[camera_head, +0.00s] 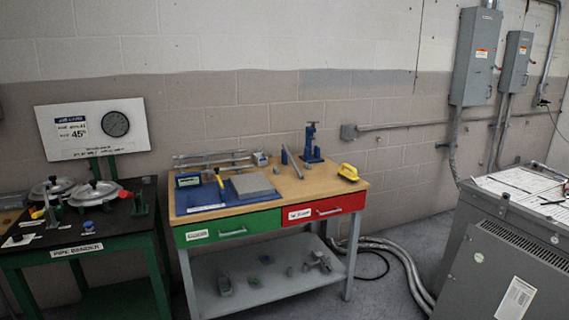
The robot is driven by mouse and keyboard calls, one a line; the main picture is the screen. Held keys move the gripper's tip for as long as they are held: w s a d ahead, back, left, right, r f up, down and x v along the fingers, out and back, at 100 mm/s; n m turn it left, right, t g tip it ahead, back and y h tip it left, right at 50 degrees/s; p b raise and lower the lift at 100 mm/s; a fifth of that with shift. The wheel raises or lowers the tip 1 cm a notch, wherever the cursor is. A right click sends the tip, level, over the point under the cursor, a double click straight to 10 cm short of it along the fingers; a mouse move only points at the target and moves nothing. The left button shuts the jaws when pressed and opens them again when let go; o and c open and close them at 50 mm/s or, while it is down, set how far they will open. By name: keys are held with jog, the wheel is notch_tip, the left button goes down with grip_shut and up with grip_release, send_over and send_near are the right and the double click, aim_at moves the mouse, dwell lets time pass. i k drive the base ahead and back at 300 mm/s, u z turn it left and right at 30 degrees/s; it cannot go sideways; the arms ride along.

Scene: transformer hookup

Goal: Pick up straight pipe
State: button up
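Long thin grey pipes (215,157) lie along the back edge of the wooden workbench (325,184), roughly parallel to the wall. They look straight, but at this size I cannot tell them apart clearly. A short grey bar-like piece (291,161) sits at a slant on the bench, to the right of them and left of a blue stand tool (312,144). I cannot tell whether it is a pipe. My gripper is not in view, and nothing is seen in its hold.
A blue mat (203,197) with a grey block (253,185) covers the bench's left part. A yellow tool (348,172) lies at right. A black-topped pipe bender table (110,222) stands left. A grey cabinet (480,260) stands right. Conduits (412,262) run across the floor between.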

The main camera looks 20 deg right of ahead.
aim_at(298, 170)
jog(key=z, duration=0.05)
jog(key=i, duration=1)
jog(key=u, duration=0.05)
